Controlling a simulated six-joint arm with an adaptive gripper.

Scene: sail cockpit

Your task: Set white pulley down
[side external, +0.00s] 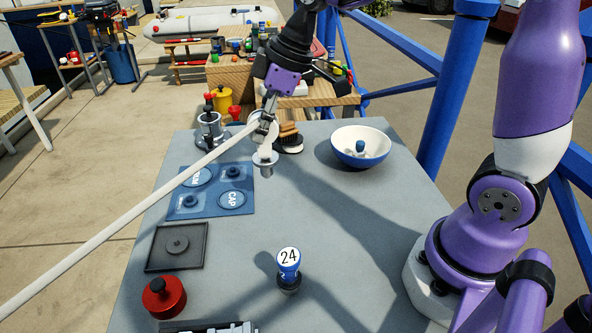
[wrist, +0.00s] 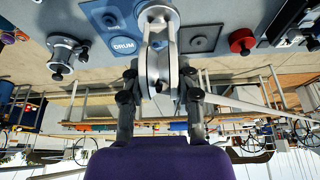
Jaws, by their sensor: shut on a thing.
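The white pulley (side external: 265,157) hangs below my gripper (side external: 264,122), in the air above the grey table (side external: 345,230). In the wrist view the pulley (wrist: 158,60) shows pale and metallic between the two dark fingers of my gripper (wrist: 159,92), which is shut on it. A blue mat (side external: 212,205) with round marked spots, one reading CAP, lies on the table left of the pulley. Part of a DRUM label (wrist: 123,43) shows beside the pulley in the wrist view.
A metal winch (side external: 208,132) and a wooden brush (side external: 289,138) stand behind. A white-and-blue bowl (side external: 360,146) is at the back right. A dark square tray (side external: 177,246), a red knob (side external: 164,298) and a blue piece marked 24 (side external: 289,265) are nearer. The table's right middle is clear.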

